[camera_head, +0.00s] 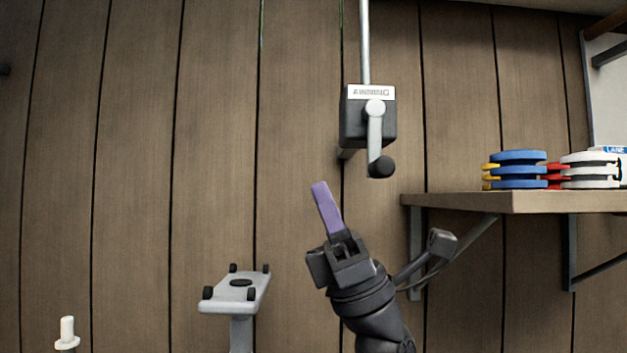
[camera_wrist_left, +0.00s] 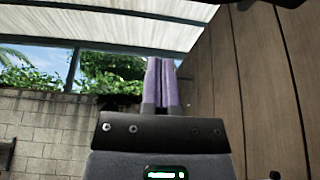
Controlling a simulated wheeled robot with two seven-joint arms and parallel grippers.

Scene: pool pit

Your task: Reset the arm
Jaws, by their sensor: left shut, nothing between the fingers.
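My left gripper (camera_head: 326,208) points up and slightly left in the lower middle of the head view, in front of the wooden wall. Its purple fingers lie together with nothing between them. They also show together in the left wrist view (camera_wrist_left: 161,82). The fingertips are below and left of a grey crank box (camera_head: 368,120) on the wall and appear apart from it. The crank's handle hangs down to a black knob (camera_head: 381,167). My right gripper does not show in either view.
A wooden shelf (camera_head: 520,202) at the right carries blue, yellow, red and white discs (camera_head: 518,170). A grey stand (camera_head: 236,293) with black pegs is at the lower left, and a white post (camera_head: 67,333) is further left.

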